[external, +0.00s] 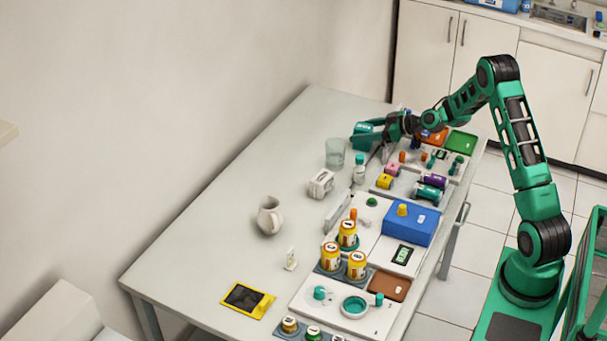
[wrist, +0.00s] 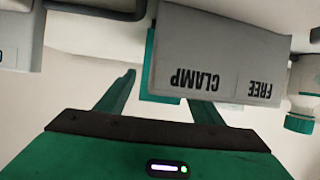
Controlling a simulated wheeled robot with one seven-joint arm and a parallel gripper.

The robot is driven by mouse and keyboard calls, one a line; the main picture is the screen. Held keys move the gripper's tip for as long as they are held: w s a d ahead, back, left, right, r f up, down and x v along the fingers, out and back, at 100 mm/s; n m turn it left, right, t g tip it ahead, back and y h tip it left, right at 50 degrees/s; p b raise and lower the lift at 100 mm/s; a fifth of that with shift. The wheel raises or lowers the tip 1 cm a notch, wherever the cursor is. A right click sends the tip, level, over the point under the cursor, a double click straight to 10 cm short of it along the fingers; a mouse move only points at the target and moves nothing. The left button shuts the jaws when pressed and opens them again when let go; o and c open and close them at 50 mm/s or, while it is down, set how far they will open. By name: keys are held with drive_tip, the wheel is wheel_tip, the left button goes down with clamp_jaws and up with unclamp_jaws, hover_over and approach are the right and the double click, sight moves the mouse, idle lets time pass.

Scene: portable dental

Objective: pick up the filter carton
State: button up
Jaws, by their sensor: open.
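A small white box with dark marks (external: 321,183) stands on the table left of the tray row in the external view. It may be the filter carton, but its label is too small to read. My gripper (external: 369,143) is over the far part of the table, beyond and to the right of that box, and apart from it. In the wrist view my gripper's two green fingers (wrist: 160,88) are spread, with nothing seen held. A grey panel marked CLAMP and FREE (wrist: 222,62) partly covers one finger. I cannot clearly identify the carton in the wrist view.
A clear glass (external: 335,152) and a white bottle (external: 359,171) stand close to my gripper. A white jug (external: 270,215) is nearer the front. A blue box (external: 407,226) and several jars crowd the right side. The table's left side is mostly clear.

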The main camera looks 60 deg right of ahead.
drive_tip(key=shift+c, duration=0.6)
drive_tip(key=c, duration=1)
drive_tip(key=shift+c, duration=0.2)
